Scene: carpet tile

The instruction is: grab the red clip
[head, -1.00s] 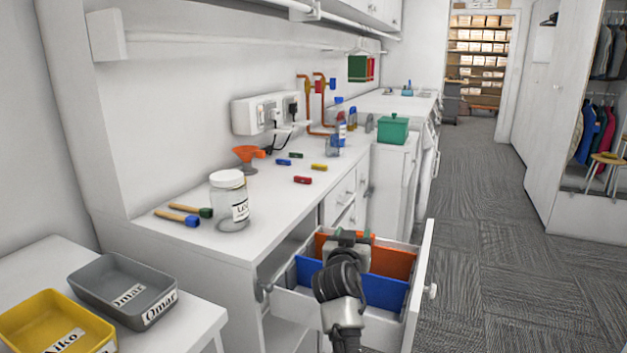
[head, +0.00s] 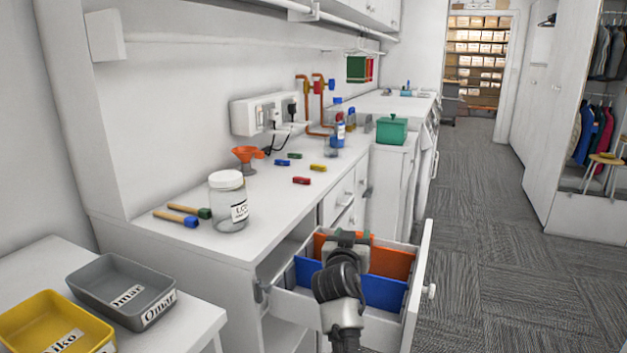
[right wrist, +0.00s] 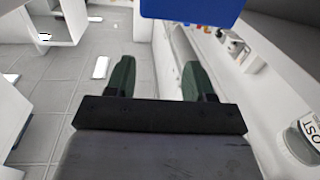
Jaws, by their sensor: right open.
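The red clip (head: 301,181) lies on the white counter, in front of the yellow clip (head: 318,168) and right of the jar. Blue (head: 282,162) and green (head: 295,155) clips lie behind it. My right gripper (head: 349,237) is above the open drawer, to the right of and nearer than the red clip, and clearly apart from it. In the right wrist view its two dark green fingers (right wrist: 158,78) are spread with nothing between them. My left gripper is in neither view.
The open drawer (head: 297,305) has orange and blue dividers. A labelled jar (head: 228,201), an orange funnel (head: 245,155) and two wooden-handled tools (head: 184,214) stand or lie on the counter. Grey (head: 122,290) and yellow (head: 50,325) trays sit at lower left.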

